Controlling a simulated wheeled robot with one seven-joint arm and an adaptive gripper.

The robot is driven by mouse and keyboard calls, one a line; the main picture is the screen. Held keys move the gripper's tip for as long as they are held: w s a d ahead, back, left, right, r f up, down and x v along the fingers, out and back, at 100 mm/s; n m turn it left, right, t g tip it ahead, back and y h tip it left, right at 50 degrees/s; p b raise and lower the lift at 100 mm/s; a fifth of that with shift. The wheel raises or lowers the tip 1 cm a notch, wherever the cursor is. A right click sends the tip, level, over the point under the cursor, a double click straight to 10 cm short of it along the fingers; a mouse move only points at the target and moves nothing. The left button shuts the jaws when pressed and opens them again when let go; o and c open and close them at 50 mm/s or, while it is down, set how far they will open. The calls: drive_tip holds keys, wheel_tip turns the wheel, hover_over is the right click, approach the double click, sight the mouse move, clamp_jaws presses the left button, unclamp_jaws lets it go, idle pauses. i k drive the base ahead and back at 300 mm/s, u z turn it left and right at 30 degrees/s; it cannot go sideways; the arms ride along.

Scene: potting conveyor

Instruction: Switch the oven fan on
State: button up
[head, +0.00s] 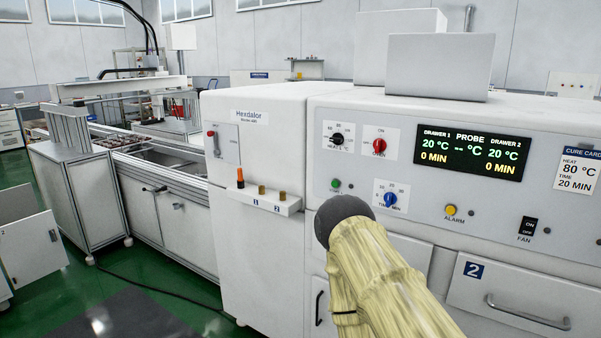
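The oven is a white cabinet with a sloped control panel (465,207). The fan switch (528,227) is a black rocker marked ON at its top and OFF at its bottom, above the label FAN at the right of the panel. Which side is pressed in is too small to tell. My arm, in a pale yellow sleeve with a dark rounded end, stands before the panel's lower left, well left of the switch. No fingers of my gripper show.
A yellow alarm button (450,210), a blue time knob (390,198), a red oven knob (379,146) and a black heat knob (337,139) share the panel. Drawer 2's handle (528,314) sticks out below the switch. The space before the switch looks clear.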

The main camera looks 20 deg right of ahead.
sight(528, 228)
drive_tip(key=z, duration=1.35)
